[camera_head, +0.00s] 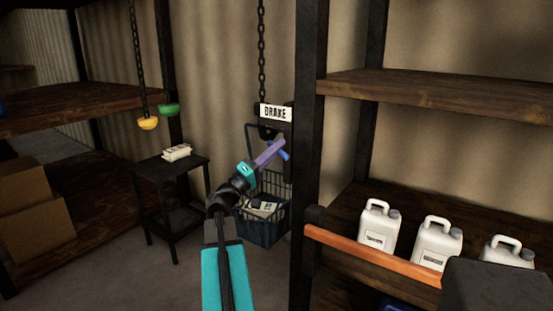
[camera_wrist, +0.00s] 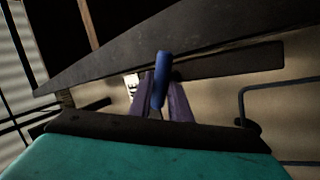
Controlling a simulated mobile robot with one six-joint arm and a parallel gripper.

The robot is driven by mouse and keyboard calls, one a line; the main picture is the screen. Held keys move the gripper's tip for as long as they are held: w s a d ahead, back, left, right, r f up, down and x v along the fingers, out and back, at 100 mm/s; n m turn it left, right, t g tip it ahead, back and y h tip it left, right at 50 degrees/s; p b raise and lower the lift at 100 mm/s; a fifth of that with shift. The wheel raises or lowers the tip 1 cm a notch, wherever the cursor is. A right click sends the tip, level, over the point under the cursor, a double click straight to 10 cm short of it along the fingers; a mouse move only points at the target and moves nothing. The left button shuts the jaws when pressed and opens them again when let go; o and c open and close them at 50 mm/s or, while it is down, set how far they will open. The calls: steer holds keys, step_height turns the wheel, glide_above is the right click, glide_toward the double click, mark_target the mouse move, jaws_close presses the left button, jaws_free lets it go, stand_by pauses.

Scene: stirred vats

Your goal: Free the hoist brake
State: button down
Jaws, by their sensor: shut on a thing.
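In the head view a dark chain (camera_head: 261,55) hangs down to a hoist block with a white plate (camera_head: 275,113) that reads "DRAKE". A dark wire basket (camera_head: 263,232) hangs below it with pale papers or packets inside. A blue lever (camera_head: 285,153) sticks out under the block. My gripper (camera_head: 277,150), with purple fingers, reaches it from the lower left. In the wrist view the blue lever (camera_wrist: 162,68) stands between the two purple fingers of my gripper (camera_wrist: 161,88), which are shut on it. The lever's base is hidden.
A wooden shelf with a dark upright (camera_head: 307,150) stands close right of the hoist, with an orange bar (camera_head: 370,252) and white jugs (camera_head: 378,228). A small black table (camera_head: 170,165) stands left.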

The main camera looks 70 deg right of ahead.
steer(key=n+t+b, duration=0.1)
steer(key=n, duration=0.1)
steer(key=n+t+h+b, duration=0.1)
steer(key=n, duration=0.1)
steer(key=n+t+h, duration=0.1)
steer(key=n, duration=0.1)
steer(key=shift+f+t+b, duration=0.25)
steer(key=shift+t+b, duration=0.05)
steer(key=shift+b, duration=0.1)
steer(key=shift+w+r+n+t+h+b, duration=0.1)
steer(key=shift+n+t+h+b, duration=0.65)
steer(key=shift+n+t, duration=1.05)
steer(key=shift+n, duration=0.4)
steer(key=c, duration=1.9)
jaws_free()
